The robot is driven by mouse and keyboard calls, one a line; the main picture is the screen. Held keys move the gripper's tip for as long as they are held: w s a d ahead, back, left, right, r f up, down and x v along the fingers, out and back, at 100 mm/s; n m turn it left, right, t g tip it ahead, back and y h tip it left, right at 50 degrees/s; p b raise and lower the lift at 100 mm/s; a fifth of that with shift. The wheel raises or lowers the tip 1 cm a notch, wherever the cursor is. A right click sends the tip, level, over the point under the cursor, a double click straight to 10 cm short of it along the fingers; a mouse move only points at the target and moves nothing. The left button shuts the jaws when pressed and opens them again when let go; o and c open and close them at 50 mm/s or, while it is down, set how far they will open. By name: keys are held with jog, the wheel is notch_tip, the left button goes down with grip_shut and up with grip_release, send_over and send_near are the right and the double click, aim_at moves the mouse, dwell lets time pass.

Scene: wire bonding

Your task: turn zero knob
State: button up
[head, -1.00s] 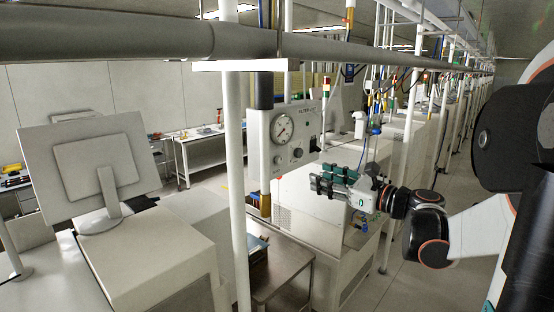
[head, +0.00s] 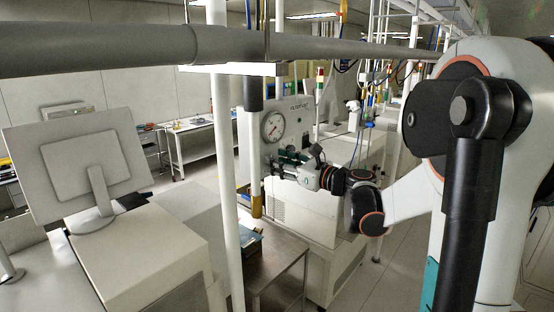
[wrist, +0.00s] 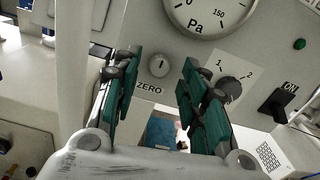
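The zero knob (wrist: 158,66) is a small round grey knob with a light pointer mark, above the printed word ZERO on the grey gauge panel (head: 300,113). My gripper (wrist: 161,61) is open. In the wrist view its two green-padded fingers stand on either side of the knob, with visible gaps and nothing held. In the head view my gripper (head: 283,163) is at the lower part of the panel, below the gauge, and the knob is hidden or too small to make out.
The Pa gauge (wrist: 210,12) is above the knob. A black 1-2 selector (wrist: 230,88) is close beside the right finger; a black ON switch (wrist: 280,104) and green lamp (wrist: 299,44) are further right. A white post (head: 223,150) stands left of the panel.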

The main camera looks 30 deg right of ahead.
jog(key=shift+w+a, duration=0.3)
jog(key=shift+w, duration=0.3)
grip_shut()
jog(key=shift+n, duration=0.3)
jog(key=n+b, duration=0.5)
jog(key=n, duration=0.4)
jog(key=shift+n, duration=0.4)
